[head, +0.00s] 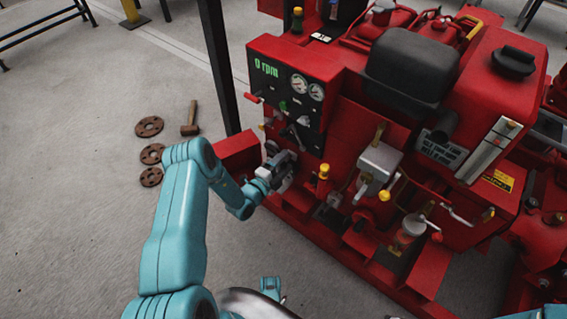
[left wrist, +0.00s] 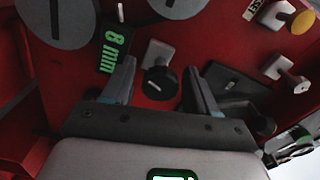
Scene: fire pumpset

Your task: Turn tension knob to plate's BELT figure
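My left gripper (head: 283,167) is at the front of the red pumpset panel in the head view. In the left wrist view its two fingers (left wrist: 163,82) are spread, and a round black knob (left wrist: 160,86) with a pale mark shows between them. Gaps show between knob and fingers, and I see no grip. A small green display reading "8 mm" (left wrist: 115,48) is just left of the knob. In the head view the gripper hides the knob. I cannot read a BELT figure on any plate. My right gripper is not in view.
The red pumpset has a "0 rpm" display (head: 266,68) and gauges (head: 299,83). Rusty flanges (head: 149,126) and a hammer (head: 190,122) lie on open floor.

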